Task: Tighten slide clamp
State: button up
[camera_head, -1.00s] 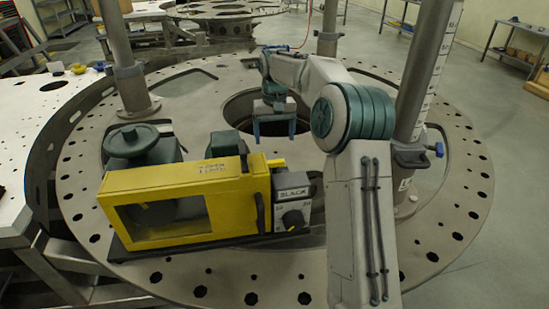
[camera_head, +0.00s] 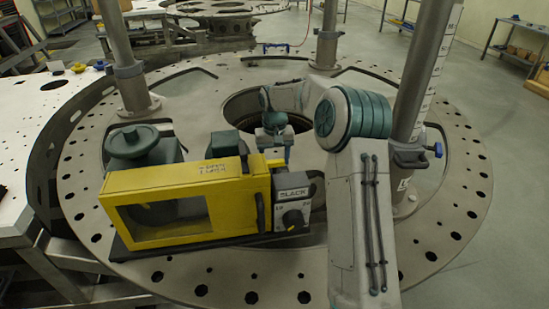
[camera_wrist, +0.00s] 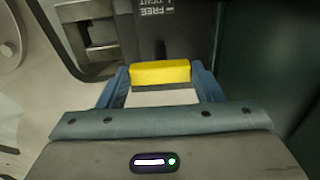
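In the wrist view, a yellow block-shaped grip (camera_wrist: 160,73) lies between the two teal fingertips of my gripper (camera_wrist: 162,80). The fingers flank it on its left and right sides and look very close to it. I cannot tell whether they press on it. A dark panel (camera_wrist: 178,28) just beyond the grip has white lettering that reads upside down, with "FREE" and "TIGHT", and a short dark slot. In the head view, my gripper (camera_head: 274,146) is low behind the yellow-framed unit (camera_head: 185,184). Its fingertips and the yellow grip are hidden there.
The yellow unit has a windowed door and a "SLACK" dial box (camera_head: 292,200). A green handwheel (camera_head: 133,140) stands at its left. Upright columns (camera_head: 130,85) rise from the round turret plate (camera_head: 200,290). The plate's central opening (camera_head: 240,104) is behind my gripper.

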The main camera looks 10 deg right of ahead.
jog(key=shift+c, duration=0.6)
jog(key=shift+m, duration=0.3)
jog(key=m+b, duration=0.1)
jog(key=m, duration=0.7)
jog(key=shift+r, duration=0.1)
jog(key=m, duration=0.4)
jog(key=shift+w, duration=0.1)
jog(key=m, duration=0.5)
jog(key=shift+p, duration=0.35)
jog(key=shift+m, duration=0.3)
jog(key=o, duration=1)
